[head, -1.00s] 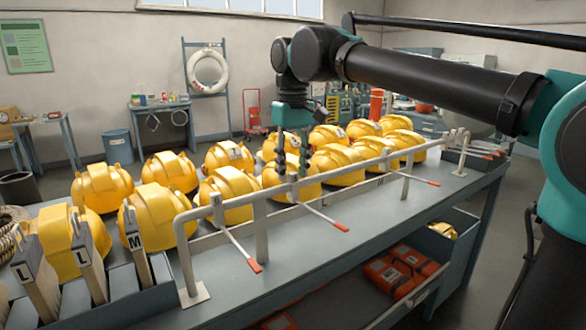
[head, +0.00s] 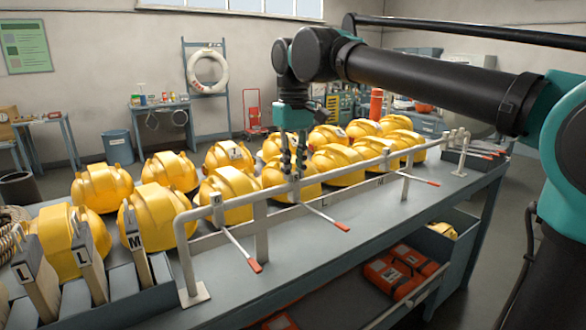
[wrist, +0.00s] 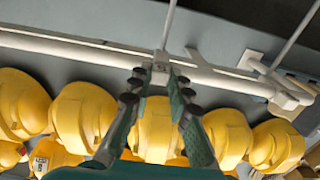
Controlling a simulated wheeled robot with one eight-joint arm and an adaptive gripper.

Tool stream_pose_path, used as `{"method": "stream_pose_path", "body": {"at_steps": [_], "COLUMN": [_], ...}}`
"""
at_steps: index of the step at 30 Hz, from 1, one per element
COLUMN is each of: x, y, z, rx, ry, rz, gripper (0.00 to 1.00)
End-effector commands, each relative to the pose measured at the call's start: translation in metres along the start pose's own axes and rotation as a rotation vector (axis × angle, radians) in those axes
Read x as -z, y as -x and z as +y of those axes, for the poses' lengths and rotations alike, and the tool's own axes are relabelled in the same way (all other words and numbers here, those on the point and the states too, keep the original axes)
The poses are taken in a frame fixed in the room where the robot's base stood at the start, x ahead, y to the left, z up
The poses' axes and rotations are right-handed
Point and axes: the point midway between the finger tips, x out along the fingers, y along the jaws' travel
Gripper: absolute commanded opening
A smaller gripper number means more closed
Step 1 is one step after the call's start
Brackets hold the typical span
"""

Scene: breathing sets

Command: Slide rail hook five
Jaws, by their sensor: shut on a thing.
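A pale rail (head: 340,172) runs along the bench on posts. A hook slider (wrist: 160,69) with a small label sits on it, too small to read for sure. My gripper (head: 294,174) reaches down from above and is shut on this slider, one dark-padded finger on each side. The hook's long rod with a red tip (head: 342,227) sticks out toward the front. Another hook with a red tip (head: 255,266) is to the left on the rail, and one more (head: 433,183) is to the right. Several hooks sit close together at the far right end (head: 458,138).
Rail posts (head: 262,232) stand on both sides of my gripper. Red cases (head: 400,270) lie on the lower shelf.

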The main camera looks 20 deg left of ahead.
Motion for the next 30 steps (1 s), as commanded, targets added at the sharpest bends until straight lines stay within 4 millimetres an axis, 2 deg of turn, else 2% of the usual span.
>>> {"method": "stream_pose_path", "body": {"at_steps": [5, 12, 15, 19, 28, 29, 30], "x": [0.000, 0.000, 0.000, 0.000, 0.000, 0.000, 0.000], "y": [0.000, 0.000, 0.001, 0.001, 0.001, 0.001, 0.001], "z": [0.031, 0.085, 0.100, 0.108, 0.108, 0.108, 0.108], "rx": [-0.001, -0.001, -0.001, -0.001, -0.001, -0.001, -0.001], "ry": [-0.006, -0.006, -0.005, -0.001, 0.000, 0.000, 0.000], "rz": [0.000, 0.001, 0.001, 0.001, 0.001, 0.001, 0.001], "gripper": [0.00, 0.00, 0.00, 0.00, 0.00, 0.22, 0.27]}}
